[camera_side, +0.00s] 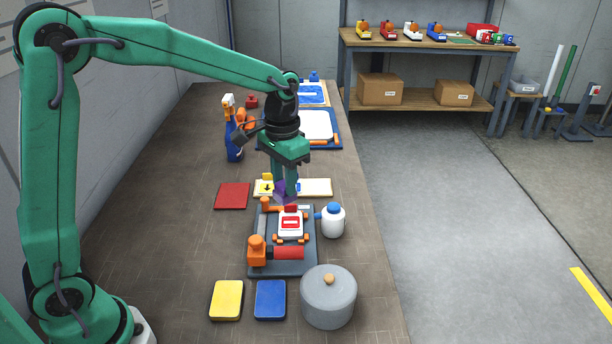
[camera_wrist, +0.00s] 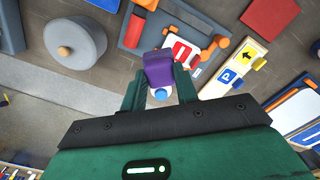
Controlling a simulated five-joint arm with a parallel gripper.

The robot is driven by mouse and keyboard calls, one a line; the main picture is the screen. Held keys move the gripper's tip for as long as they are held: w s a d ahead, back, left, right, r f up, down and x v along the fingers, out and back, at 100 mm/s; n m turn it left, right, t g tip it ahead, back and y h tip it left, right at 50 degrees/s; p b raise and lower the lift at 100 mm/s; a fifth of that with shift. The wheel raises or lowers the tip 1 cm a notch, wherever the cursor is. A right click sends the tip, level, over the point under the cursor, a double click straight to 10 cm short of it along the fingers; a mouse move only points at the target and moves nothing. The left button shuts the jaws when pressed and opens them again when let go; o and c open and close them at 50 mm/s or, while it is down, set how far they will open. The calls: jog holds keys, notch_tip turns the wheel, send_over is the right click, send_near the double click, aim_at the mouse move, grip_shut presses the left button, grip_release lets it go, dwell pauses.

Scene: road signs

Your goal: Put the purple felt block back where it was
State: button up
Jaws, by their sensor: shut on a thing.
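The purple felt block (camera_side: 283,194) is between the fingers of my gripper (camera_side: 285,184), which points down over the table. In the wrist view the purple block (camera_wrist: 158,68) sticks out past the fingertips of my gripper (camera_wrist: 160,86). In the side view the block appears between the wooden sign strip (camera_side: 318,187) and the dark grey fixture (camera_side: 257,228). The fixture carries a red-and-white sign (camera_side: 290,224). I cannot tell how high the block is or whether it touches anything.
A white bottle with a blue cap (camera_side: 333,221) stands right of the fixture. Nearer are a grey lidded pot (camera_side: 328,298), a yellow block (camera_side: 226,300) and a blue block (camera_side: 270,300). A red block (camera_side: 232,196) lies left. A spray bottle (camera_side: 233,140) stands behind.

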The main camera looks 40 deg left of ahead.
jog(key=w+d+f+m, duration=0.2)
jog(key=d+f, duration=0.1)
jog(key=d, duration=0.2)
jog(key=w+d+f+m, duration=0.1)
jog(key=w+d+f, duration=0.1)
jog(key=d, duration=0.4)
jog(key=shift+a+f, duration=0.2)
jog(key=shift+f, duration=4.8)
jog(key=shift+f, duration=0.15)
jog(key=o, duration=0.9)
notch_tip(320, 180, up, 12)
jog(key=shift+r, duration=0.2)
